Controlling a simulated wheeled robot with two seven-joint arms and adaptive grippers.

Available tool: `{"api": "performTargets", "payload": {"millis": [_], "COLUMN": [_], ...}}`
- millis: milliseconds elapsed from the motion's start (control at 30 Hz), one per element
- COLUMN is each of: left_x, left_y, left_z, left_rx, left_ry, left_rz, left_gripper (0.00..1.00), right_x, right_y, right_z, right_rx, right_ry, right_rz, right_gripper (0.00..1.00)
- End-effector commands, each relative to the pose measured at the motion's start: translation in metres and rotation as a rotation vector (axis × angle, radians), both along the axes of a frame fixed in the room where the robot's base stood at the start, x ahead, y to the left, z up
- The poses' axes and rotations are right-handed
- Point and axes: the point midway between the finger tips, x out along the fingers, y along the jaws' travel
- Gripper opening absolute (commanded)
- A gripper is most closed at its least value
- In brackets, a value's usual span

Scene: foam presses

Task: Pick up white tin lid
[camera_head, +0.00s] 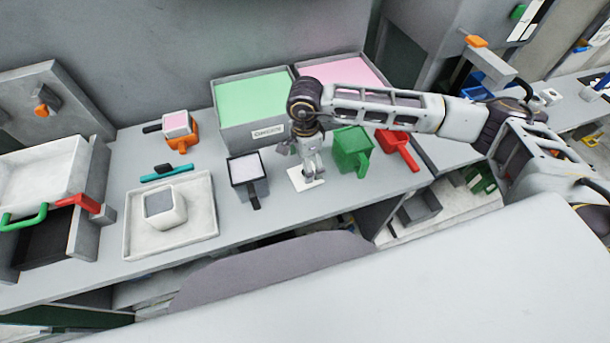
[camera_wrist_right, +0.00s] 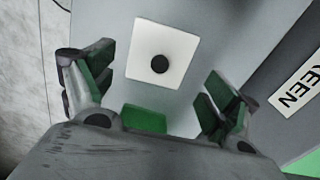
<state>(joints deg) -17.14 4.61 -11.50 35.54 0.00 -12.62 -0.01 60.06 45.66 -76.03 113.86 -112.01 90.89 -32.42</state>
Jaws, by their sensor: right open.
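The white tin lid (camera_wrist_right: 168,55) is a flat white square with a round dark knob (camera_wrist_right: 160,64) at its middle. It lies flat on the grey worktop, and in the head view the lid (camera_head: 306,181) shows partly under my right gripper (camera_head: 312,168). In the right wrist view my right gripper (camera_wrist_right: 155,95) is open, with its green-padded fingers apart. The lid lies ahead between and beyond the fingertips, and nothing is held. My left gripper does not show.
A green scoop box (camera_head: 351,150) and red scoop (camera_head: 398,147) stand to the right. A large green-filled bin (camera_head: 252,100) is behind. A white tray (camera_head: 200,212) lies further left.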

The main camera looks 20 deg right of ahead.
Motion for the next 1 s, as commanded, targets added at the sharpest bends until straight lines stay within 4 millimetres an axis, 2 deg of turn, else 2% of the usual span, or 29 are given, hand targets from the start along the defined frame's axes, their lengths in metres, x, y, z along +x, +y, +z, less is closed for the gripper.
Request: {"api": "performTargets", "payload": {"millis": [367, 733, 1000], "left_x": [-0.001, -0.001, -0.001], "left_y": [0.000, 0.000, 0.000], "left_z": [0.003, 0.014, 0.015], "left_rx": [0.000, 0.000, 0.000], "left_ry": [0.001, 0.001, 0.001], "left_rz": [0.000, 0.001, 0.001], "left_gripper": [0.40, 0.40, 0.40], "right_x": [-0.001, -0.001, -0.001], "right_y": [0.000, 0.001, 0.001], "right_z": [-0.006, -0.043, -0.052], "right_rx": [0.000, 0.001, 0.000], "right_ry": [0.002, 0.003, 0.000], "right_rz": [0.000, -0.001, 0.000], "right_gripper": [0.88, 0.88, 0.88]}}
